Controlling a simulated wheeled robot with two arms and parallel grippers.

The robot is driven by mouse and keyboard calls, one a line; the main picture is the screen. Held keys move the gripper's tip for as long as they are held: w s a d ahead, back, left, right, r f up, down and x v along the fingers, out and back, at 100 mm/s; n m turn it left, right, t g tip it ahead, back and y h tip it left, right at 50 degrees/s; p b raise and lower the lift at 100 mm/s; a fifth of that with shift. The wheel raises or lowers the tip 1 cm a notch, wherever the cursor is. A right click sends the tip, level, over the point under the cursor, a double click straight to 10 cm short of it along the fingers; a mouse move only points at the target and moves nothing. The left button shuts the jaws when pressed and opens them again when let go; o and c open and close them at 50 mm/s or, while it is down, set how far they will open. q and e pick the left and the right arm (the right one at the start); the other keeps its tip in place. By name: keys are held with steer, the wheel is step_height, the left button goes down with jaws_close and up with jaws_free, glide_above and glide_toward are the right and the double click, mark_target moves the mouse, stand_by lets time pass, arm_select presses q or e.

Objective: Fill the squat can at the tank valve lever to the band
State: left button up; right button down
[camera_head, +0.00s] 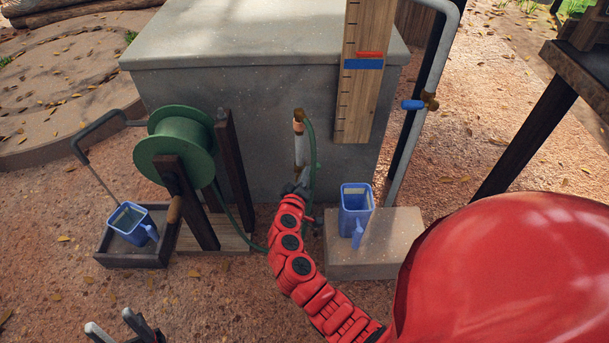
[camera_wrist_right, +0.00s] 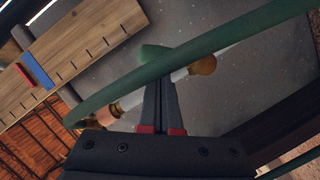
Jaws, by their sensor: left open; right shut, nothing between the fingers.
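One blue can (camera_head: 355,221) stands upright on a pale stone block, below a pipe with a blue valve lever (camera_head: 412,104). Another blue can (camera_head: 128,222) sits in a dark tray at the left. I cannot tell which is the squat one, and no band is clear on either. My right gripper (camera_head: 301,184) is shut and empty at the tank front, close to the green hose and a white tube. In the right wrist view its fingers (camera_wrist_right: 161,95) are together close to the green hose (camera_wrist_right: 105,92). My left gripper (camera_head: 124,328) is open and empty at the bottom left.
The grey tank (camera_head: 240,50) stands behind, with a wooden gauge board (camera_head: 358,100) and a brass tap (camera_head: 298,118). A green hose reel (camera_head: 180,148) on wooden posts stands left of my right arm. The stone block (camera_head: 395,235) has bare room at its right.

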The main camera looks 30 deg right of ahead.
steer(key=shift+s+d+f+m+b, duration=0.1)
steer(key=shift+s+d+m+b, duration=0.1)
steer(key=shift+d+m+b, duration=0.25)
stand_by(0.5)
steer(key=shift+s+d+f+m+y+b, duration=0.2)
steer(key=shift+d+m+y+b, duration=0.15)
steer(key=shift+m, duration=0.25)
steer(key=shift+s+d+f+m+y+b, duration=0.15)
steer(key=shift+s+d+m+y+b, duration=0.15)
steer(key=shift+m, duration=0.25)
steer(key=f+m+y, duration=0.1)
steer(key=d+f+m+y, duration=0.1)
steer(key=m, duration=0.1)
steer(key=shift+s+d+f+m+t, duration=0.15)
steer(key=shift+s+d+m+t, duration=0.15)
steer(key=shift+s, duration=0.1)
steer(key=shift+f, duration=0.1)
